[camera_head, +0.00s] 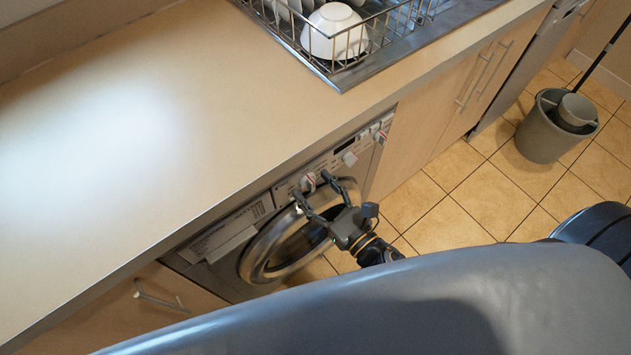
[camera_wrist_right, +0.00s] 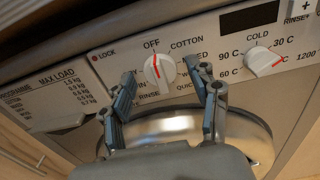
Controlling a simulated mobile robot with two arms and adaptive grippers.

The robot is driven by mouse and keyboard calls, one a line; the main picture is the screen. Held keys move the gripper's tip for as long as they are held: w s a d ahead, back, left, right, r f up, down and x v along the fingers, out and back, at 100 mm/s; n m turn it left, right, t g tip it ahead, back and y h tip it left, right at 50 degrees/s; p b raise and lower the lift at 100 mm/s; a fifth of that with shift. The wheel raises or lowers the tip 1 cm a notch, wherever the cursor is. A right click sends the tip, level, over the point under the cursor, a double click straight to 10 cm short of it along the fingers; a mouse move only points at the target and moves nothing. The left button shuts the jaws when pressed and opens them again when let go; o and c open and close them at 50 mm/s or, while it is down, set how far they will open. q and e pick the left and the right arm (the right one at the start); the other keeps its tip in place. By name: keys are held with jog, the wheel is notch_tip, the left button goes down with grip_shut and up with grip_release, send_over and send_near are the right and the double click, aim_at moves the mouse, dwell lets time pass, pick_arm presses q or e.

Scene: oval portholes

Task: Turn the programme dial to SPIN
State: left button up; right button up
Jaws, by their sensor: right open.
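The programme dial (camera_wrist_right: 159,72) is a round white knob on the washing machine's front panel. Its red line points up at OFF; COTTON is printed to its upper right and RINSE below left. A label ending in "IN" left of the dial is partly hidden by a finger. The dial also shows small in the head view (camera_head: 308,182). My right gripper (camera_wrist_right: 160,84) is open, one finger on each side of the dial and slightly below it. In the head view, the right gripper (camera_head: 312,187) reaches the panel. I cannot tell if the fingers touch the dial.
A second dial (camera_wrist_right: 264,61) with temperature labels sits to the right, below a dark display (camera_wrist_right: 249,17). The round door (camera_head: 290,248) lies below the panel. The worktop (camera_head: 200,110) overhangs above. A bucket (camera_head: 556,127) stands on the tiled floor at right.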

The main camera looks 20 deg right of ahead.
jog(key=c, duration=1.2)
jog(key=shift+o, duration=0.2)
